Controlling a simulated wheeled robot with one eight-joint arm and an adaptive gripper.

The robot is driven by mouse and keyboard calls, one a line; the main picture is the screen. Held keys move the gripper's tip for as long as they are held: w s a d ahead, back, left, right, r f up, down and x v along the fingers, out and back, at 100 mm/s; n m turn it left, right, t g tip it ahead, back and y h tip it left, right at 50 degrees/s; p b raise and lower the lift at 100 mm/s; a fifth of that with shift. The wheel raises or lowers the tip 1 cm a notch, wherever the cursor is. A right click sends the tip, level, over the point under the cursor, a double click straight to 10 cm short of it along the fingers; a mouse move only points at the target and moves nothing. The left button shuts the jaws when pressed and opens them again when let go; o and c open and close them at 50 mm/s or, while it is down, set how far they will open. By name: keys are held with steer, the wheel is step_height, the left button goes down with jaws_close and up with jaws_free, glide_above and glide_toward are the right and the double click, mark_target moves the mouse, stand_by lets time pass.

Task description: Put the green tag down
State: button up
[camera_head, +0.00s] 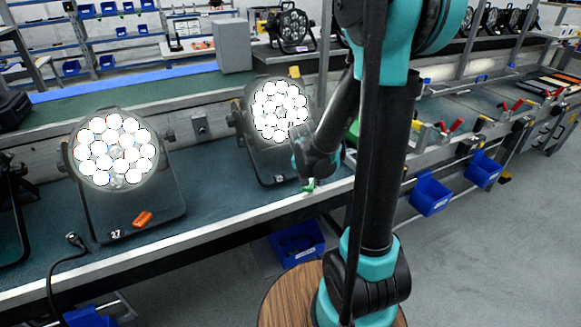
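A small green tag (308,186) shows just below the end of my arm, close to the front edge of the bench and to the right of the base of the right lit par can (280,112). My gripper (309,178) points down at the tag, in front of that lamp's right side. The fingers are small and dark, so I cannot tell whether they grip the tag or are apart from it. I also cannot tell whether the tag touches the bench top (215,200).
A left lit par can (117,152) stands on the bench with an orange tag (143,219) on its base. A cable (55,265) hangs over the front edge. Blue bins (430,194) hang at the right. Bench space between the two lamps is clear.

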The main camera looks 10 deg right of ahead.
glide_above(292, 171)
steer(key=s, duration=0.2)
steer(key=shift+a, duration=0.15)
steer(key=shift+w+a+f, duration=0.1)
steer(key=shift+w+f, duration=0.15)
steer(key=shift+f, duration=0.65)
steer(key=shift+w+a+f, duration=0.1)
steer(key=shift+w+f, duration=0.1)
steer(key=shift+f, duration=0.65)
steer(key=o, duration=0.9)
steer(key=shift+f, duration=0.15)
steer(key=shift+o, duration=0.2)
